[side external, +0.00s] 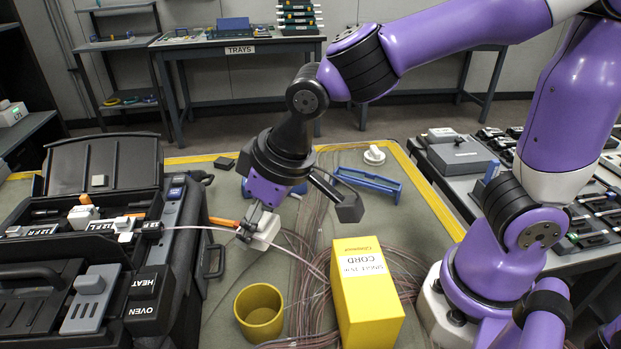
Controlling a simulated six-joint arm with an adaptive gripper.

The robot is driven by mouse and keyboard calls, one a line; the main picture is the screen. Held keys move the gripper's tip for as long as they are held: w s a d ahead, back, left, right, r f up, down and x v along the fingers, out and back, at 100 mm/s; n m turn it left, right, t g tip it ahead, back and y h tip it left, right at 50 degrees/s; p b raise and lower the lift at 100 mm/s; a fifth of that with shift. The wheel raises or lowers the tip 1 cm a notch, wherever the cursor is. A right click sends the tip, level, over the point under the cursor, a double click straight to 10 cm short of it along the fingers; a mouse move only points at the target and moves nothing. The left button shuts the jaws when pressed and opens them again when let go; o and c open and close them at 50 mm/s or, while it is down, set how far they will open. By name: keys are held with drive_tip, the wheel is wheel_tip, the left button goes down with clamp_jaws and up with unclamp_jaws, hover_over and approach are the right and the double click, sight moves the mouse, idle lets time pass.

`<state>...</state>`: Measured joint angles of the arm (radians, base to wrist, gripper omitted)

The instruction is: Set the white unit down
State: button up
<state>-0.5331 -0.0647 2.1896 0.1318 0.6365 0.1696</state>
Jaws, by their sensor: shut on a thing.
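The white unit (265,232) is a small white block held at the tip of my gripper (254,222). My gripper points down and is shut on it, just right of the black splicer case. A pale fibre runs from the case's right edge to the unit. I cannot tell whether the unit's underside touches the mat. The black splicer case (190,235) stands open at the left, with white clamps and labels such as "12 FR", "12 FL", "HEAT" and "OVEN".
A yellow cup (259,312) and a yellow "CORD" box (367,298) stand in front on the grey mat (222,278). Loose fibres spread around the box. A blue stand (368,183) and a white round part (374,155) lie behind. Side tables hold equipment at the right and back.

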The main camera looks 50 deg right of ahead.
drive_tip(key=w+d+m+h, duration=0.3)
drive_tip(key=w+d+m, duration=0.5)
drive_tip(key=d, duration=0.4)
drive_tip(key=m+g+h, duration=0.1)
drive_tip(key=m, duration=0.3)
hover_over(328, 162)
drive_tip(key=s+a, duration=0.1)
drive_tip(key=a, duration=0.1)
drive_tip(key=f, duration=0.7)
drive_tip(key=shift+d, duration=0.25)
drive_tip(key=shift+d+f, duration=0.2)
drive_tip(key=shift+d, duration=0.05)
drive_tip(key=shift+f, duration=2)
drive_tip(key=shift+f, duration=0.1)
drive_tip(key=o, duration=1.1)
drive_tip(key=shift+o, duration=0.2)
